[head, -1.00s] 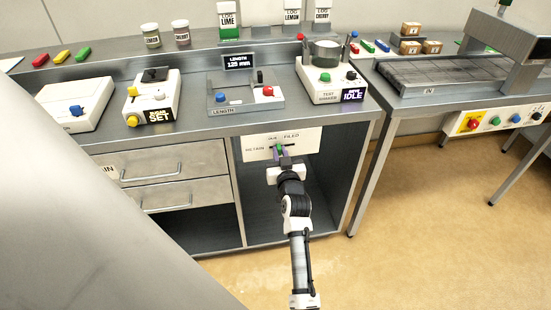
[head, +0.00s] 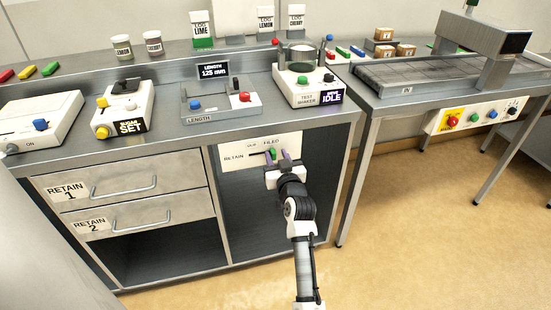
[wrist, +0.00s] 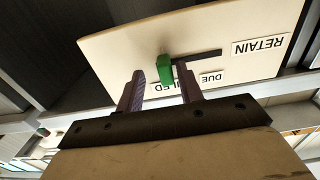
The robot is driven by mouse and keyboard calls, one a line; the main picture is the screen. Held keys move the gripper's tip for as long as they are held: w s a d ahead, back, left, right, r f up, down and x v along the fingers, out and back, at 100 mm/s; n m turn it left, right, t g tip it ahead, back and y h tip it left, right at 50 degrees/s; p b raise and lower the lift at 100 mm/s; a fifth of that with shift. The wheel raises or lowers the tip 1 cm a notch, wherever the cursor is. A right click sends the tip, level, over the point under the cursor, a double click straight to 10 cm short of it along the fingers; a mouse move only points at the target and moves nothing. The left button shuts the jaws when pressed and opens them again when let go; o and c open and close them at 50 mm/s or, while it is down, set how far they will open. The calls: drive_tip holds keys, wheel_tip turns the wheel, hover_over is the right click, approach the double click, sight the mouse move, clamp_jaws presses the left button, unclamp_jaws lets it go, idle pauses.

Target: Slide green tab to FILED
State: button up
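The white panel (head: 235,160) carries a dark slot with RETAIN, DUE and FILED labels. The green tab (head: 272,154) stands at the slot's right end, below FILED. In the wrist view the panel (wrist: 120,45) is upside down, and the green tab (wrist: 165,70) is at the slot's left end, partly covering the FILED label. My gripper (head: 280,158) is open, its two purple fingers apart at the panel. In the wrist view my gripper (wrist: 161,88) has the tab between its fingers, nearer the right finger; I cannot tell if they touch.
The panel hangs under the counter (head: 165,135), right of two drawers (head: 125,185). On the counter stand a sugar unit (head: 125,108), a length gauge (head: 220,100) and a test shaker (head: 308,85). A conveyor table (head: 400,75) is to the right. The floor in front is clear.

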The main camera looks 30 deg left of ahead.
drive_tip(key=shift+s, duration=0.1)
drive_tip(key=b+v, duration=0.4)
drive_tip(key=v, duration=0.9)
drive_tip(key=shift+s+d, duration=0.2)
drive_tip(key=shift+d, duration=0.1)
